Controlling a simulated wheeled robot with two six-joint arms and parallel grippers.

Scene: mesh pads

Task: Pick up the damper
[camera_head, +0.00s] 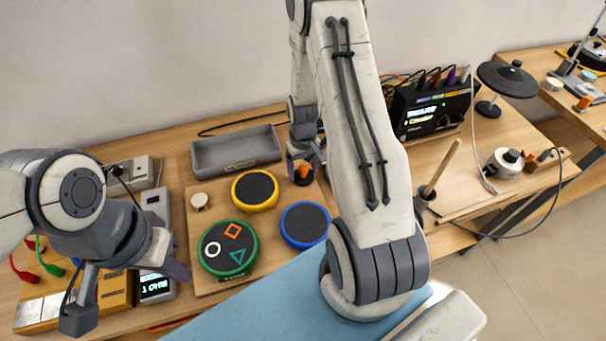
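A small orange-topped piece with a dark round base (303,175) stands behind the blue-rimmed pad; it may be the damper, but I cannot be sure. A small cream round piece (199,201) lies left of the yellow-rimmed pad and could also be it. My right gripper (306,161) is right at the orange-topped piece, its fingers apart; whether they touch it is too small to tell. My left gripper (128,296) is open and empty at the left, its fingers wide apart, left of the green-rimmed pad.
Green-rimmed (228,247), yellow-rimmed (255,190) and blue-rimmed (304,225) pads sit on a wooden board. An empty grey tray (236,150) lies behind them. A black module (433,110), a stick in a holder (442,168) and a round black pad (507,78) stand right.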

